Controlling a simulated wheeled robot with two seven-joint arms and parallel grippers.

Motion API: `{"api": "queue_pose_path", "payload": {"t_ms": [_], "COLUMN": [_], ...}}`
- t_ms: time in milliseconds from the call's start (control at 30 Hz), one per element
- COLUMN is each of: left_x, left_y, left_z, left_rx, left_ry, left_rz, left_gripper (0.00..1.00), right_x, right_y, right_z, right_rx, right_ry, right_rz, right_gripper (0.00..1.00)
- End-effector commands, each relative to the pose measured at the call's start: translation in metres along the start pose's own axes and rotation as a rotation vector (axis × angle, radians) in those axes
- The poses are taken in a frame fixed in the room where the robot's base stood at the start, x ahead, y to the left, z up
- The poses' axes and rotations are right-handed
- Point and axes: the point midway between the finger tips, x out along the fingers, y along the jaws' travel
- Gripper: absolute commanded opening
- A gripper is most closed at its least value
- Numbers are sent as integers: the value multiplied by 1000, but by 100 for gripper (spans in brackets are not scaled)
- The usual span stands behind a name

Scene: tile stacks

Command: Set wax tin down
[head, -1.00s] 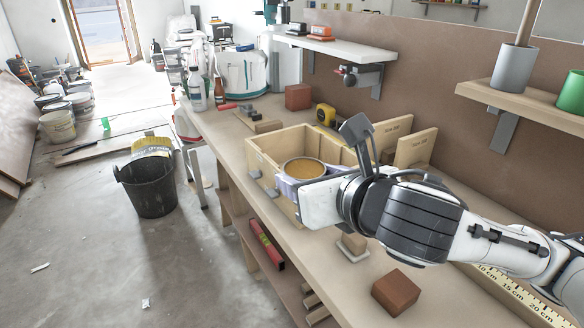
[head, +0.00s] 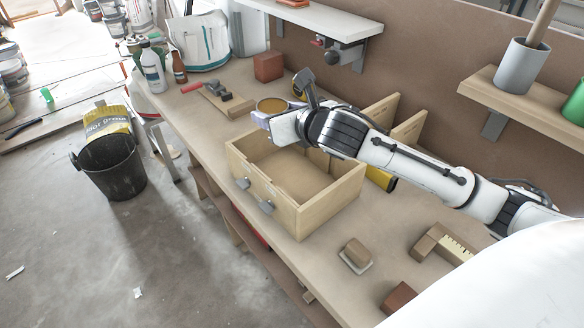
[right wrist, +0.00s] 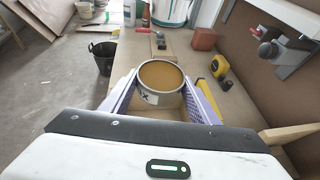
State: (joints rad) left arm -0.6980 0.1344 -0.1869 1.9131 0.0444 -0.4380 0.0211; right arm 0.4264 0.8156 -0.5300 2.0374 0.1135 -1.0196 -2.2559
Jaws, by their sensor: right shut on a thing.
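The wax tin (head: 271,105) is a round pale tin with an orange-tan top. My right gripper (head: 268,116) is shut on it, with its lilac fingers on both sides of the tin. In the right wrist view the tin (right wrist: 161,84) sits upright between the fingers (right wrist: 160,100), and dark letters ending in X show on its side. In the head view the tin is by the far side of the open wooden box (head: 330,205). I cannot tell whether it touches the bench (head: 215,125). My left gripper is not in view.
A red block (head: 268,67), a wood plane (head: 228,98) and a yellow tape measure (right wrist: 219,66) lie on the bench near the tin. A wall shelf (head: 320,20) hangs above. The box interior looks empty. A sanding block (head: 355,256) lies at the near side.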

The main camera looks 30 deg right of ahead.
Motion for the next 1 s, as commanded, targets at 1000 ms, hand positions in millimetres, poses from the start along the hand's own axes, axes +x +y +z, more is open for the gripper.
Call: {"api": "queue_pose_path", "payload": {"t_ms": [1000], "left_x": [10], "left_y": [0], "left_z": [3], "left_rx": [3], "left_ry": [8], "left_rz": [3], "left_gripper": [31], "right_x": [40], "right_y": [-3], "right_z": [-93], "right_rx": [-4], "right_ry": [-1], "right_rz": [0], "right_gripper": [29]}}
